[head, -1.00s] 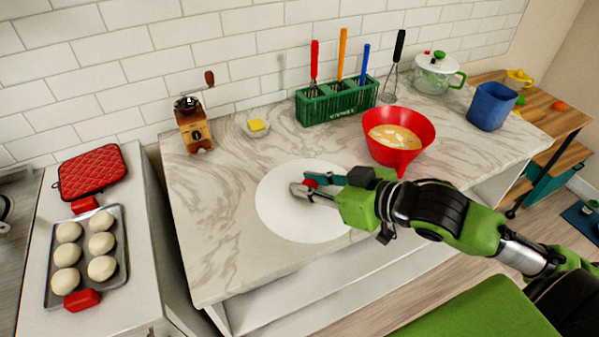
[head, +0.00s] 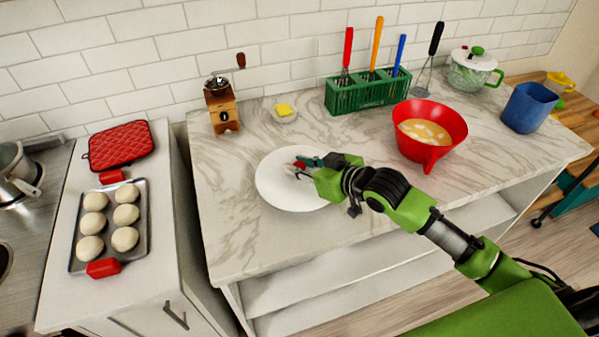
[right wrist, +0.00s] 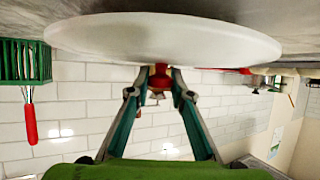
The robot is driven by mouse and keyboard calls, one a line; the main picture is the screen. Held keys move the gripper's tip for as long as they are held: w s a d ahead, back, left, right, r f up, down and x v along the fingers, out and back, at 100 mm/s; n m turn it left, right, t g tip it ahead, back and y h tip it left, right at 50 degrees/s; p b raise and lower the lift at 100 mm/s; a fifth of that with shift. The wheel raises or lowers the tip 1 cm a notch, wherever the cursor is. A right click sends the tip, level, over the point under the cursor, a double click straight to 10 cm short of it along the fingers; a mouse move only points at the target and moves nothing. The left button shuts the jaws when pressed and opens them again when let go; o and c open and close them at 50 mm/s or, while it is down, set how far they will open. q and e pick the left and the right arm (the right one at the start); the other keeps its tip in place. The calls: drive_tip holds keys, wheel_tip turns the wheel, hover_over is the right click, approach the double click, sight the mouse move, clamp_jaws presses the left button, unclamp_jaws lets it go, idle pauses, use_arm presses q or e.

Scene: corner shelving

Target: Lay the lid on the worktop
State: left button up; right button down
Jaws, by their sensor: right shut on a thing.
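The lid (head: 285,192) is a round white disc with a red knob (right wrist: 160,75). It is level over the front left part of the marble worktop (head: 245,240). My right gripper (head: 303,166) is shut on the red knob, coming in from the right. In the right wrist view, which is upside down, the lid (right wrist: 165,38) is close to the grey worktop surface; I cannot tell whether they touch. My left gripper is not in view.
A green utensil holder (head: 350,98), a red bowl (head: 455,128), a glass pot (head: 470,75) and a blue container (head: 527,108) stand to the right. The worktop's front left is clear.

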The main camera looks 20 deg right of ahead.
wheel_tip(320, 180, down, 2)
drive_tip(key=shift+f+p, duration=0.25)
drive_tip(key=shift+p, duration=0.2)
drive_tip(key=shift+f, duration=0.25)
drive_tip(key=shift+f, duration=0.15)
drive_tip(key=c, duration=1.8)
unclamp_jaws()
